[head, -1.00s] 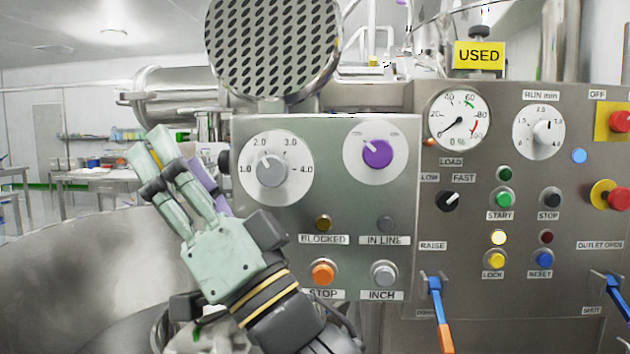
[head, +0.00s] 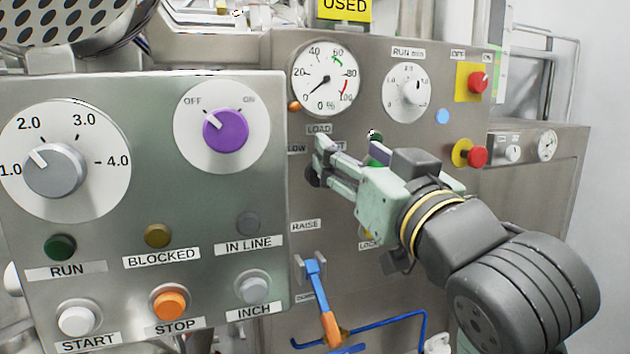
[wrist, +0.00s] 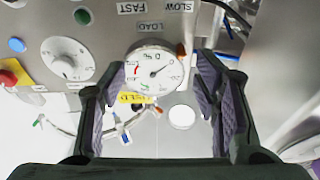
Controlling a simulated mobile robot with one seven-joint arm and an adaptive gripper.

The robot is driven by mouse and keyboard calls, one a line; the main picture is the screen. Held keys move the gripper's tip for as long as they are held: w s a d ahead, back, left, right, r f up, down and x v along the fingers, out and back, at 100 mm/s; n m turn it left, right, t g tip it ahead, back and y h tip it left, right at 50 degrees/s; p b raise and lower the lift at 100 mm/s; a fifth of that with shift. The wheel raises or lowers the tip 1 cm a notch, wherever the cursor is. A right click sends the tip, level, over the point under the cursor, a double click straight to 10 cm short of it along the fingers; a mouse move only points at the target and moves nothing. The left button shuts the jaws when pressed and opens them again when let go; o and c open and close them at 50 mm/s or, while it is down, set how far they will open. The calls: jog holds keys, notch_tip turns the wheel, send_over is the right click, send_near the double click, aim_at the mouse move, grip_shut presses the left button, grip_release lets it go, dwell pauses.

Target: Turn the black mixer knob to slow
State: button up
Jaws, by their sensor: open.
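The black mixer knob (head: 312,177) is on the steel panel in the head view, under the LOAD label and between the partly hidden SLOW label (head: 297,148) and FAST label. My gripper (head: 323,160) is open, with its fingertips in front of the knob and covering most of it. I cannot tell whether they touch it or which way its pointer faces. In the wrist view, the open fingers (wrist: 163,95) frame the load gauge (wrist: 152,70), and the SLOW and FAST labels show upside down at the top edge. The knob is not visible there.
A nearer panel with a purple knob (head: 226,130) and a grey dial knob (head: 55,170) stands at left. A blue-and-orange lever (head: 318,290) is below my gripper. The gauge (head: 325,78) is above.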

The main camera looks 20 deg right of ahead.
notch_tip(320, 180, down, 6)
jog(key=w+g, duration=0.2)
jog(key=w+p, duration=0.2)
jog(key=w, duration=0.8)
jog(key=shift+w, duration=0.2)
jog(key=shift+r, duration=0.1)
jog(key=c, duration=1.1)
jog(key=shift+c, duration=0.2)
